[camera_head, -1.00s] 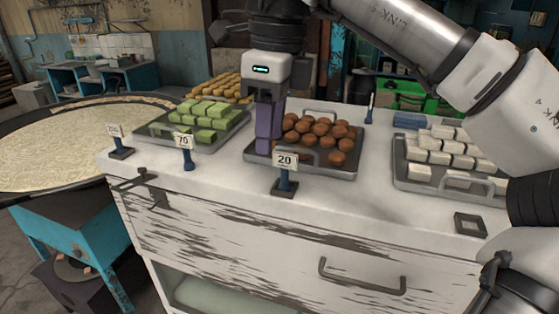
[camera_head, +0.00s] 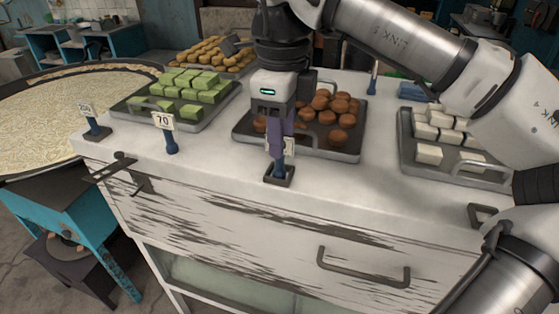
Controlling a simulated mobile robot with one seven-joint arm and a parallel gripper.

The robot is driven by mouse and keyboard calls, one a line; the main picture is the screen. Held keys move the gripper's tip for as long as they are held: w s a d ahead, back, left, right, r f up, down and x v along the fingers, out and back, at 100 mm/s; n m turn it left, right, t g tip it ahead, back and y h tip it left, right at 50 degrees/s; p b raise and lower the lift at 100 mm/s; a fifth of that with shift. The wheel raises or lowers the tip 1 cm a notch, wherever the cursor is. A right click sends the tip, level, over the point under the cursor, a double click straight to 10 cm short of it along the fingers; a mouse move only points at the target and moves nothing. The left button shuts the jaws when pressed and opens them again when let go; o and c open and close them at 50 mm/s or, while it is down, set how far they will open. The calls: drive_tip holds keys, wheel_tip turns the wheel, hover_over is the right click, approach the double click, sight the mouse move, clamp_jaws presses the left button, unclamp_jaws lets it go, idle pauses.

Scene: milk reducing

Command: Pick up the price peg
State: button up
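Several price pegs with white cards stand on the counter (camera_head: 390,205). The front middle peg (camera_head: 279,170) has a blue post and stands upright in a dark square base (camera_head: 281,180). My gripper (camera_head: 278,152) points down right at this peg, and its purple fingers hide most of the card. I cannot tell whether the fingers touch the peg or how far apart they are. A peg marked 70 (camera_head: 164,125) stands to the left, and another peg (camera_head: 90,118) stands at the far left corner.
Trays of green blocks (camera_head: 150,108), brown balls (camera_head: 358,152) and white cubes (camera_head: 405,148) stand behind the pegs. A dark square base (camera_head: 478,212) without a peg lies at the right, near my arm. The counter's front strip between is clear.

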drive_tip(key=shift+w+a+f+p, duration=0.1)
drive_tip(key=shift+f+p, duration=0.45)
drive_tip(key=shift+f, duration=0.8)
drive_tip(key=shift+w+a+f+p, duration=0.1)
drive_tip(key=shift+f+p, duration=0.4)
drive_tip(key=shift+f, duration=0.85)
clamp_jaws()
